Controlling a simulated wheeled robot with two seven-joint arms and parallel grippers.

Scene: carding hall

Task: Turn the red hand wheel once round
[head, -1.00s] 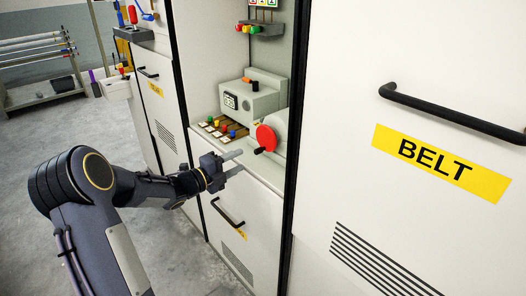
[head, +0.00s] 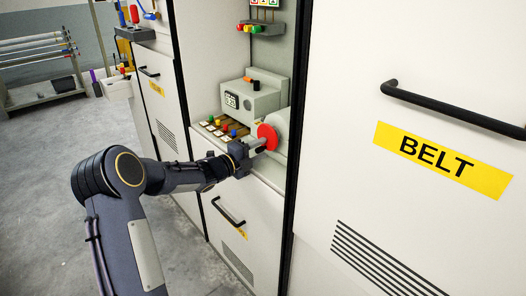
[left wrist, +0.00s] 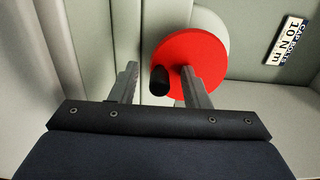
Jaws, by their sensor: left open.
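The red hand wheel (head: 267,137) is a flat red disc on a pale round housing in the cabinet recess. In the left wrist view the wheel (left wrist: 205,58) faces me, with a black knob handle (left wrist: 160,80) standing out near its lower left. My left gripper (head: 258,146) is open at the wheel. In the left wrist view its two fingers (left wrist: 160,84) stand either side of the knob, the right one in front of the red disc. I cannot tell whether either finger touches. In the head view the gripper hides the knob. My right gripper is not in view.
A grey box with a small display (head: 250,100) and a row of coloured buttons (head: 222,128) lie left of the wheel. A label plate (left wrist: 286,40) is beside it. The white BELT cabinet door (head: 345,190) with a black handle (head: 450,112) stands close on the right.

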